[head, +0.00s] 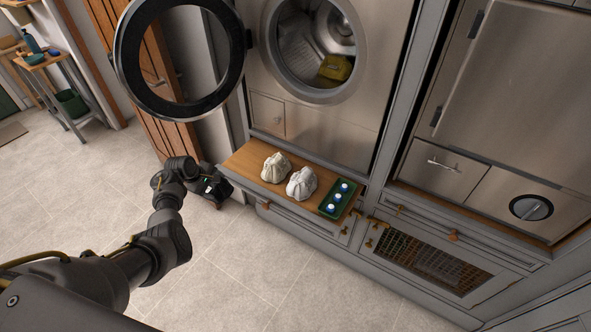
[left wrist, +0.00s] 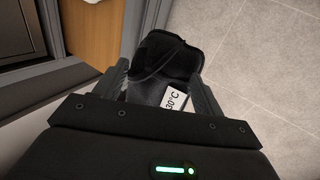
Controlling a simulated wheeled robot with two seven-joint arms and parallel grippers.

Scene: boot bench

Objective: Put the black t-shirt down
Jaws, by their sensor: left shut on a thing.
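My left gripper (head: 216,188) is low over the floor, just left of the wooden shelf under the washing machine. It is shut on the black t-shirt. In the left wrist view the black t-shirt (left wrist: 163,58) is a dark bundle between the two fingers (left wrist: 162,80), with a white tag reading 30°C (left wrist: 178,97). In the head view the shirt is mostly lost against the dark gripper. I cannot tell whether it touches the floor. My right gripper is not in view.
The washing machine door (head: 127,62) stands open, with a yellow cloth (head: 336,68) in the drum. Two pale cloth bundles (head: 275,167) (head: 301,184) and a green tray (head: 329,211) of blue-and-white pieces sit on the wooden shelf (head: 245,157). The tiled floor (head: 270,270) in front is clear.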

